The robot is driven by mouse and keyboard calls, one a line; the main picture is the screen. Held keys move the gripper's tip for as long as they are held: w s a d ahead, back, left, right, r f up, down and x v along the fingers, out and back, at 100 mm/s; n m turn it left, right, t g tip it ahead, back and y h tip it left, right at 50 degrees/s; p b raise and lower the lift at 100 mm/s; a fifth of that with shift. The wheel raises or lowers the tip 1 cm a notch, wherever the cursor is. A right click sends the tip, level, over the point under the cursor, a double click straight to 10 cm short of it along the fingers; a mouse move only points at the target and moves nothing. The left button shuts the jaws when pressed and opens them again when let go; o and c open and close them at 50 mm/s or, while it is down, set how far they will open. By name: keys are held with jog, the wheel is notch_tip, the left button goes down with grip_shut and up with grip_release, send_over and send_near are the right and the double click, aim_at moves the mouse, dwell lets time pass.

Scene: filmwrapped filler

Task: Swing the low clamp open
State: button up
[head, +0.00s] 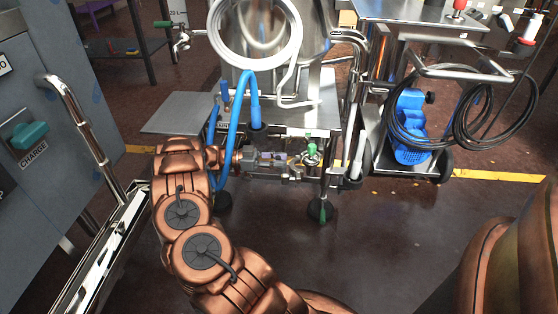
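The steel filler (305,90) stands on a wheeled frame at the top centre. Low piping (268,158) runs under its deck, with a green-topped valve (312,150) at its right end. The low clamp is too small and cluttered to pick out surely along this piping. My copper arm reaches up from the bottom centre and bends right at the wrist. My gripper (236,158) is at the left end of the low piping, close to or touching it; I cannot tell which. Its fingers blend with the metal there, so their opening cannot be made out.
A blue hose (231,120) loops down beside my wrist. A grey cabinet (50,130) with a steel rail (78,120) stands at left. A cart with a blue pump (409,125) and coiled black hose (485,125) stands at right. The floor (390,235) in front is clear.

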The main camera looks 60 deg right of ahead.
jog(key=shift+o, duration=1)
jog(key=v, duration=0.7)
jog(key=shift+w+a, duration=0.15)
jog(key=shift+w, duration=0.05)
